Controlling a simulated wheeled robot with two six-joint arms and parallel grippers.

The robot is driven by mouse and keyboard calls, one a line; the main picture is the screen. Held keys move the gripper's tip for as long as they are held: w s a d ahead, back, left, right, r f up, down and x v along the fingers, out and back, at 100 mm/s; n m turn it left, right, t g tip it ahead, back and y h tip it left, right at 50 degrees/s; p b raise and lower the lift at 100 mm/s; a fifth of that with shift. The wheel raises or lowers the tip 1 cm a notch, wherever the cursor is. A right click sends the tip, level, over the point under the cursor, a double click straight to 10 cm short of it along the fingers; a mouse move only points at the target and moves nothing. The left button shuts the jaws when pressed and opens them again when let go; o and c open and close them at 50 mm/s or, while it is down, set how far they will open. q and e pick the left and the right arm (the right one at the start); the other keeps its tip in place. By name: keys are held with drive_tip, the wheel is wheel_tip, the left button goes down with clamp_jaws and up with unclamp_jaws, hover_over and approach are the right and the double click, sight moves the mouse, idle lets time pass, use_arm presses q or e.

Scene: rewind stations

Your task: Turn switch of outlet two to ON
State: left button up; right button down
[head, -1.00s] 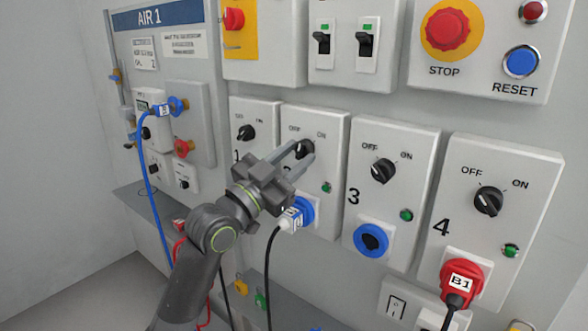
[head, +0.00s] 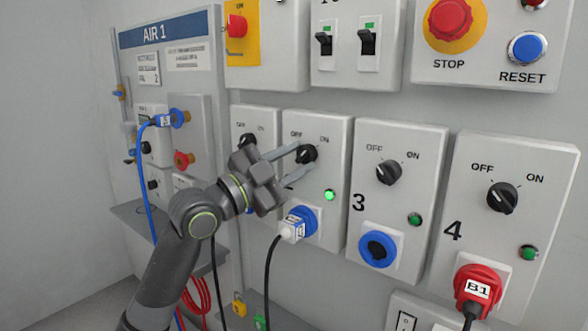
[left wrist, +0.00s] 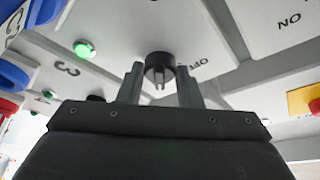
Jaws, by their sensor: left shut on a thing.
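The black switch knob (head: 307,153) of outlet two sits between the OFF and ON marks on its white box (head: 310,226). My left gripper (head: 306,160) is shut on this knob, with one finger above it and one below. The fingers hide part of the knob, so its exact angle is hard to read. The green lamp (head: 330,195) of outlet two is lit brightly. In the left wrist view the knob (left wrist: 160,68) stands between my two fingers, and the lit lamp (left wrist: 84,49) is to the left. My right gripper is not in view.
The red STOP button (head: 450,18) is above.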

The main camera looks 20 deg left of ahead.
use_arm(q)
drive_tip(key=shift+m+b, duration=0.3)
drive_tip(key=shift+m, duration=0.3)
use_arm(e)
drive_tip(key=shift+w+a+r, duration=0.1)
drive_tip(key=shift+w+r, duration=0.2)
use_arm(q)
drive_tip(key=shift+r, duration=0.1)
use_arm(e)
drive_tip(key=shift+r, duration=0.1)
use_arm(q)
drive_tip(key=o, duration=1)
drive_tip(key=shift+g, duration=0.3)
